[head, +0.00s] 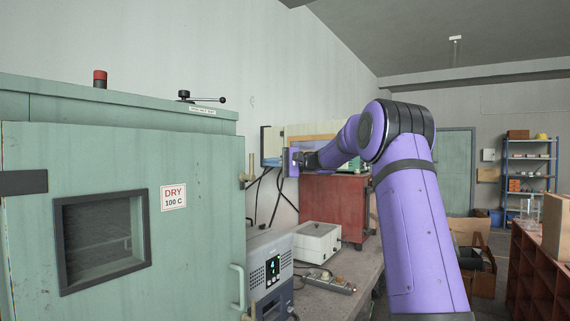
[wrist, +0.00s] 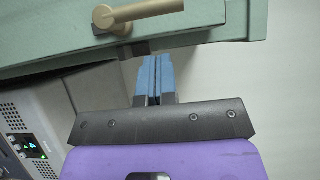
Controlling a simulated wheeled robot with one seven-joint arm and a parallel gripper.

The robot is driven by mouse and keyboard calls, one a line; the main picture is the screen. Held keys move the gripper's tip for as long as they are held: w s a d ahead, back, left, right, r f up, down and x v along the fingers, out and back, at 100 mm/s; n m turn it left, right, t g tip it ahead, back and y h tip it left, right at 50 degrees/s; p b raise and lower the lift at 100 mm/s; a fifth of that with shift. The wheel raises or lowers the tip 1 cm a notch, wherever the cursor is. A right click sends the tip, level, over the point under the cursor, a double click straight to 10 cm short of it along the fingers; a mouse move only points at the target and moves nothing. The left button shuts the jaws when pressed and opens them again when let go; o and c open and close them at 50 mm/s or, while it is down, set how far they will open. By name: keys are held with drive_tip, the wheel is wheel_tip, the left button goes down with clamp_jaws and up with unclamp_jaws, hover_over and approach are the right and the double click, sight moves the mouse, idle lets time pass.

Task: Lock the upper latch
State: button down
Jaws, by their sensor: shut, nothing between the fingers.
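The green oven cabinet (head: 100,215) fills the left of the head view, its front door closed or nearly so. The upper latch (head: 251,170) is a small brass lever at the door's right edge, standing roughly upright in the head view. In the wrist view a brass latch lever (wrist: 140,12) juts from its round pivot along the green edge; it looks like the same latch. My gripper (wrist: 155,62) is shut and empty, its blue fingertips just below the lever and apart from it. In the head view my arm reaches right of the latch; the fingertips are hard to make out.
A grey instrument with a green display (head: 270,270) stands beside the cabinet, below the latch. A white-topped box (head: 318,240) and a red cabinet (head: 335,208) are further back. A door pull handle (head: 238,288) sticks out low on the door.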

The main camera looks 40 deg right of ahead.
drive_tip(key=shift+s+a, duration=0.2)
drive_tip(key=shift+a, duration=0.65)
drive_tip(key=shift+s+a, duration=0.2)
drive_tip(key=shift+a, duration=0.65)
